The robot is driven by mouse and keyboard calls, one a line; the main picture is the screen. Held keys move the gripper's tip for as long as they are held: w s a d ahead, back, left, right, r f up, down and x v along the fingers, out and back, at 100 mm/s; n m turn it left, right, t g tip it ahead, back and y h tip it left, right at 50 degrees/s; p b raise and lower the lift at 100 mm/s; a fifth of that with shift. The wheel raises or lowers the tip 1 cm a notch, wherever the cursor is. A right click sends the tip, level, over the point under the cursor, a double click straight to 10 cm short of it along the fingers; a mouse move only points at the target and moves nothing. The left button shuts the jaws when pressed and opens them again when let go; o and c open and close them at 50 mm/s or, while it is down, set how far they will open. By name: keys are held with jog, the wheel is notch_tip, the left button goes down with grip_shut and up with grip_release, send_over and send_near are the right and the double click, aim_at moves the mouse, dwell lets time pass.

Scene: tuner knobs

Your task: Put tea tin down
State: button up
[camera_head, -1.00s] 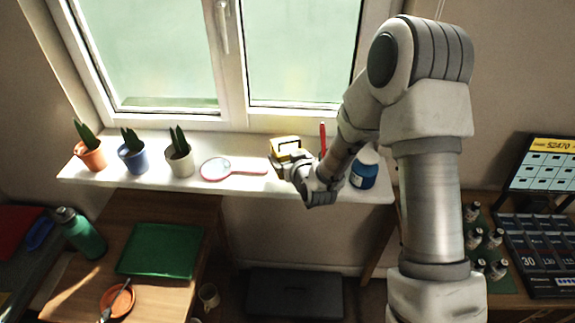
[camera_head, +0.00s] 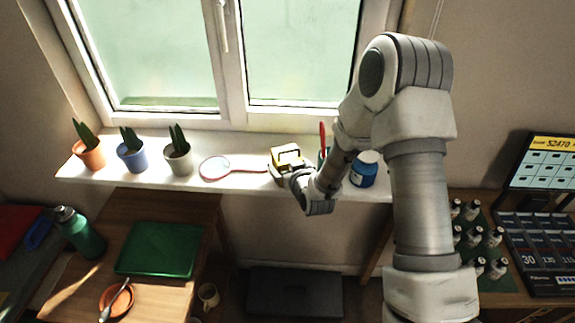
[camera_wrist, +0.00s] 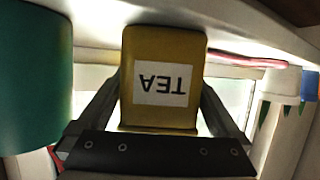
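The tea tin (camera_head: 288,154) is yellow and stands at the right part of the white windowsill (camera_head: 225,148). In the wrist view the tin (camera_wrist: 163,50) fills the middle, its white TEA label upside down. My gripper (camera_wrist: 162,88) has one finger on each side of the tin and appears shut on it. In the head view my gripper (camera_head: 287,172) reaches the tin from the front, and the wrist partly hides it. The tin looks upright and at sill level; I cannot tell whether its base fully touches the sill.
A teal cup (camera_wrist: 35,80) is close beside the tin, with a red stick (camera_head: 322,136) in it. A blue jar (camera_head: 364,171) stands further right. A pink-rimmed magnifier (camera_head: 215,168) lies left of the tin. Several potted plants (camera_head: 178,155) stand further left.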

jog(key=shift+r, duration=0.1)
jog(key=shift+r+p, duration=0.15)
jog(key=shift+p, duration=0.2)
jog(key=v, duration=1.2)
jog(key=s+d+r+m+g+h, duration=0.25)
jog(key=s+d+r+h, duration=0.2)
jog(key=d+r, duration=0.55)
jog(key=s+d+r+m+g, duration=0.1)
jog(key=s+r+g, duration=0.1)
jog(key=s+r, duration=0.3)
jog(key=s+d+r+g, duration=0.1)
jog(key=s+r, duration=0.4)
jog(key=s, duration=0.8)
jog(key=shift+s+d+m+g+b, duration=0.25)
jog(key=shift+d+m+g+b, duration=0.15)
jog(key=shift+g, duration=0.35)
